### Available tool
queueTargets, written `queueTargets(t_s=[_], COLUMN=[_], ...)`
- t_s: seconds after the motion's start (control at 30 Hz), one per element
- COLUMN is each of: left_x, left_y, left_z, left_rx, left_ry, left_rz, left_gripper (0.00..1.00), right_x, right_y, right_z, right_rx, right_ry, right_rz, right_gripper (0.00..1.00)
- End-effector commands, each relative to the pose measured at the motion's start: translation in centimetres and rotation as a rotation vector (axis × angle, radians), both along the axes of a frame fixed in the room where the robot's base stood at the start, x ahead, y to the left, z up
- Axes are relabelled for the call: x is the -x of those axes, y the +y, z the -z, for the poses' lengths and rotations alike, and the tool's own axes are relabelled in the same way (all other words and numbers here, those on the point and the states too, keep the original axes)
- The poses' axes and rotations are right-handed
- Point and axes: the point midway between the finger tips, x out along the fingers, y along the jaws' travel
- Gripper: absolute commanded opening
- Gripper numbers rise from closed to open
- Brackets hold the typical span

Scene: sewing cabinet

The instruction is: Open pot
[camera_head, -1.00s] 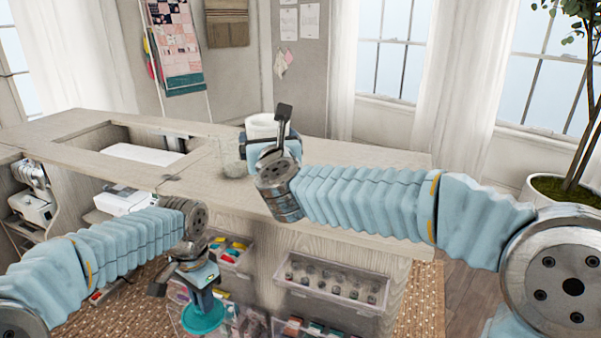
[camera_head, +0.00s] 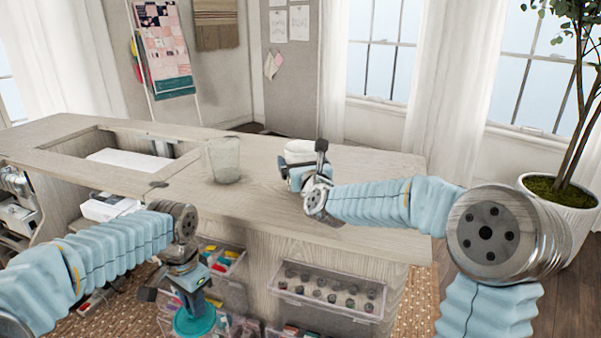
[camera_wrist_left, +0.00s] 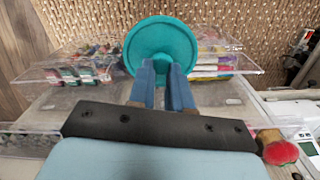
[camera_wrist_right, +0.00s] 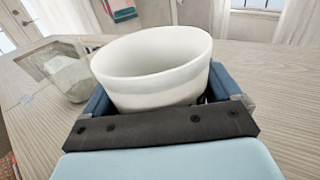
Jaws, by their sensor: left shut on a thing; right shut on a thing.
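A white pot (camera_head: 299,147) with an open top is at the cabinet's counter, near its back edge; I cannot tell whether it touches the counter. My right gripper (camera_head: 297,176) is shut on it, with blue fingers on both sides of the pot (camera_wrist_right: 155,75) in the right wrist view. Its inside looks empty. My left gripper (camera_head: 194,303) points down in front of the cabinet and is shut on a round teal lid (camera_head: 194,322). The lid (camera_wrist_left: 162,47) shows flat and whole beyond the fingertips in the left wrist view.
A clear glass jar (camera_head: 224,160) stands on the wooden counter (camera_head: 255,195), left of the pot; it also shows in the right wrist view (camera_wrist_right: 68,77). A recess holds a white panel (camera_head: 128,159). Clear drawers (camera_head: 330,300) stick out below the counter's front. The counter's right part is clear.

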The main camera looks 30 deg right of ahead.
Motion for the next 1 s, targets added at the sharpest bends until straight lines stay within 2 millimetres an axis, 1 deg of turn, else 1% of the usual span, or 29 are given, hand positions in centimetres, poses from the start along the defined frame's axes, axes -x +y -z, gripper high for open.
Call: queueTargets(t_s=[0.03,0.07,0.17,0.43,0.6,0.63,0.67,0.7,0.87,1.0], left_x=[0.0,0.0,0.0,0.0,0.0,0.0,0.0,0.0,0.0,0.0], left_y=[0.0,0.0,0.0,0.0,0.0,0.0,0.0,0.0,0.0,0.0], left_z=[0.0,0.0,0.0,0.0,0.7,0.5,0.5,0.5,0.4,-0.3], left_rx=[0.0,0.0,0.0,0.0,0.0,0.0,0.0,0.0,0.0,0.0], left_ry=[0.0,0.0,0.0,0.0,0.0,0.0,0.0,0.0,0.0,0.0], left_rz=[0.0,0.0,0.0,0.0,0.0,0.0,0.0,0.0,0.0,0.0], left_gripper=[0.0,0.0,0.0,0.0,0.0,0.0,0.0,0.0,0.0,0.0], right_x=[0.0,0.0,0.0,0.1,0.1,0.1,0.1,0.1,0.1,0.1], right_y=[0.0,0.0,0.1,0.1,0.1,0.1,0.1,0.1,0.1,0.1], right_z=[1.1,1.6,2.6,2.8,3.2,3.1,3.0,3.0,3.0,2.5], right_rx=[0.001,0.0,0.001,0.0,0.002,0.0,0.0,0.0,0.0,0.0], right_ry=[0.004,0.005,0.001,-0.001,-0.002,-0.001,-0.001,0.0,0.0,0.0], right_rz=[0.001,0.0,0.0,0.001,0.001,0.0,0.0,0.0,0.0,0.001], right_gripper=[0.37,0.37,0.37,0.37,0.37,0.95,0.99,1.0,1.0,1.0])
